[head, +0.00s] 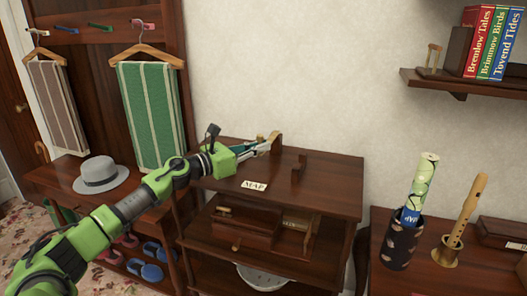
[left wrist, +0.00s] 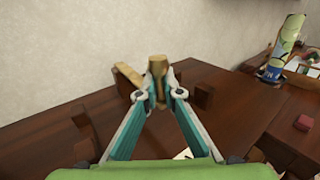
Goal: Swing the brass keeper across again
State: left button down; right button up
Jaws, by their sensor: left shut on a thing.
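The brass keeper (head: 275,141) stands at the back of the dark wooden cabinet's top (head: 325,185), near the wall. In the left wrist view the keeper (left wrist: 157,70) shows as a brass upright piece between my fingertips, with a paler flat piece beside it on the left. My left gripper (head: 265,148) reaches in from the left and is shut on the keeper; the fingertips (left wrist: 157,98) touch its two sides. The keeper's lower part is partly hidden by the fingers. My right gripper is in neither view.
A wooden block (head: 299,170) stands up on the cabinet top, right of my gripper. A MAP card (head: 254,186) lies near the front edge. On the right are a dark pot (head: 400,243) with a rolled map and a brass cup with a flute. A grey hat (head: 100,176) sits left.

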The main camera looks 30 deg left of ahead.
pick_arm(q)
jog(key=shift+a, duration=0.1)
jog(key=c, duration=2.2)
grip_release()
jog(key=shift+c, duration=0.2)
jog(key=shift+o, duration=0.3)
jog(key=shift+a, duration=0.1)
jog(key=shift+s, duration=0.1)
jog(key=shift+s+a+f, duration=0.15)
jog(key=shift+s, duration=0.4)
jog(key=v, duration=1)
jog(key=shift+s, duration=0.35)
jog(key=shift+a, duration=0.2)
